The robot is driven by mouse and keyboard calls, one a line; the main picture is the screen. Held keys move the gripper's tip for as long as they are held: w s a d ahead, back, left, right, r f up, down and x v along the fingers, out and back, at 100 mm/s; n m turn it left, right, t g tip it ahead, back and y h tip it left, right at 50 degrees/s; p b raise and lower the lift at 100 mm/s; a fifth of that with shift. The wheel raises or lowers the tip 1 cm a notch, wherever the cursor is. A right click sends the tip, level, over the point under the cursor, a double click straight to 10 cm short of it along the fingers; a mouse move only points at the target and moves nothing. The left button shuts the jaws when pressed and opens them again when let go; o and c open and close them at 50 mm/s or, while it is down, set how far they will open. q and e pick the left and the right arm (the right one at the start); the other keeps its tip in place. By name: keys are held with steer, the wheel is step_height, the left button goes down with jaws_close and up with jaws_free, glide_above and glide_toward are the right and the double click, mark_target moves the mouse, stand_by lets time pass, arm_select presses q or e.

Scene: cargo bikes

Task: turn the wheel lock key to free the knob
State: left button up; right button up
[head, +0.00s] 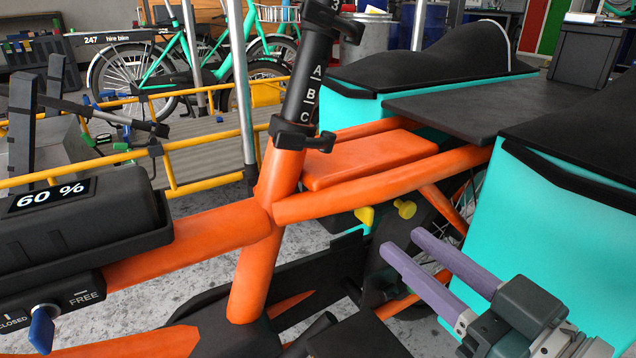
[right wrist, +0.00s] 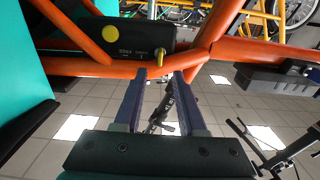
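The yellow wheel lock key (head: 364,214) is a small flat tab under the orange frame in the head view. The round yellow knob (head: 404,208) is just right of it. In the right wrist view the key (right wrist: 159,55) and knob (right wrist: 110,33) sit on a black lock box (right wrist: 128,42). My right gripper (head: 403,245) is open and empty, its purple fingers apart, below the key and knob in the head view. In the right wrist view the fingertips (right wrist: 160,76) lie on either side of the key's line, not visibly touching it. My left gripper is not in view.
The orange bike frame (head: 340,199) runs above the lock. A turquoise pannier (head: 555,240) stands close beside my right gripper. A black battery (head: 80,225) and a blue key (head: 41,330) on a CLOSED/FREE lock are at left. A grey tiled floor shows below.

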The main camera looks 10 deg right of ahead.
mark_target(373, 217)
steer(key=b+x, duration=0.3)
steer(key=x, duration=0.4)
steer(key=shift+f, duration=0.15)
steer(key=shift+w, duration=0.1)
jaws_close()
